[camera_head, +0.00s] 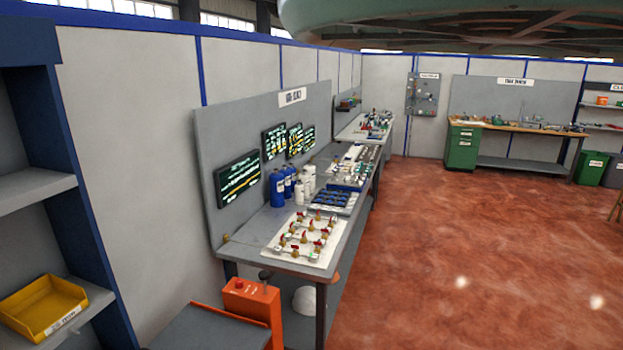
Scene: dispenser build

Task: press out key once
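No key marked "out" can be read in the head view. An orange unit (252,303) stands low at the near end of the long workbench. I cannot tell whether either is the out key. A dark grey flat surface (212,328) adjoins the orange unit on its left and is cut off by the bottom edge. My gripper is not in view.
The workbench (268,252) along the left wall holds a white board of fittings (302,238), blue bottles (277,190) and wall screens (237,178). A shelf with a yellow bin (42,305) is at near left. The red floor (470,250) on the right is open.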

